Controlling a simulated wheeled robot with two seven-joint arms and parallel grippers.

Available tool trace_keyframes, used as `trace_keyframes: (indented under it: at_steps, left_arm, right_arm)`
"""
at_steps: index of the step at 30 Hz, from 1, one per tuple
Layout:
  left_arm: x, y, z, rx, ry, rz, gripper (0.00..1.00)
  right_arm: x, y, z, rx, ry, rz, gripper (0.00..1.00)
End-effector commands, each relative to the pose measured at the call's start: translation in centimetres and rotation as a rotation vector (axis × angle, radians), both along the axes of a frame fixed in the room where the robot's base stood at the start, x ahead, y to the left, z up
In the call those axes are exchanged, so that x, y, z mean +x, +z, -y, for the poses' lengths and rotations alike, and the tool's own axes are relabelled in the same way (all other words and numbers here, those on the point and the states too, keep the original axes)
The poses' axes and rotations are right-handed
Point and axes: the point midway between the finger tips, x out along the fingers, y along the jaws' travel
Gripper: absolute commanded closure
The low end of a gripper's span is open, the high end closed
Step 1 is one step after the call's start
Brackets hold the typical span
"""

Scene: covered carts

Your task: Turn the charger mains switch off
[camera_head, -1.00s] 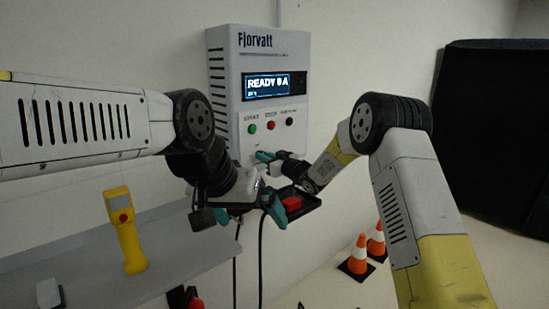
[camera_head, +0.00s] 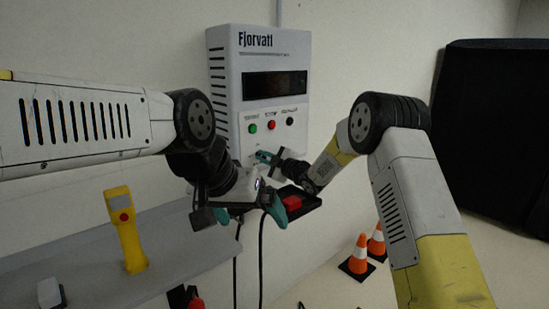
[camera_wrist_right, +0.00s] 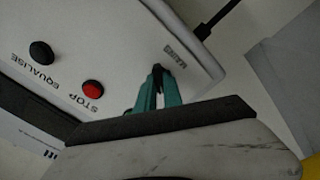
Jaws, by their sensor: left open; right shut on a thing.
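The white charger (camera_head: 222,75) marked Fjorvatt hangs on the wall, its display (camera_head: 274,85) dark. Green, red and black buttons sit below the display. My right gripper (camera_head: 263,156) is at the charger's lower front. In the right wrist view, its teal fingers (camera_wrist_right: 158,88) are shut on the small black mains switch (camera_wrist_right: 157,70), beside the MAINS label. The fingers hide most of the switch, so its position is hard to read. My left gripper (camera_head: 250,212) is open and empty, lower down and in front of the charger.
A yellow handheld device (camera_head: 127,228) stands on the grey shelf (camera_head: 180,250) at the left. Dark cables hang below the charger. Orange cones (camera_head: 358,252) stand on the floor; a black-covered bulk (camera_head: 490,130) is at right.

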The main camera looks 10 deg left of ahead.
Motion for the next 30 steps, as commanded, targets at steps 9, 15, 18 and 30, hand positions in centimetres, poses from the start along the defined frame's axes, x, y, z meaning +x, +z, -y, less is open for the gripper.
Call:
trace_keyframes:
  at_steps: [9,15,18,30]
  left_arm:
    - [0.0,0.0,0.0,0.0,0.0,0.0,0.0]
    - [0.0,0.0,0.0,0.0,0.0,0.0,0.0]
    - [0.0,0.0,0.0,0.0,0.0,0.0,0.0]
    - [0.0,0.0,0.0,0.0,0.0,0.0,0.0]
  right_arm:
    - [-0.09,-0.21,-0.05,-0.179,0.001,0.227,1.0]
    - [-0.06,-0.26,-0.01,-0.268,0.0,0.341,1.0]
    - [-0.07,-0.29,-0.02,-0.302,0.0,0.386,1.0]
    - [-0.07,-0.38,-0.01,-0.369,0.001,0.468,1.0]
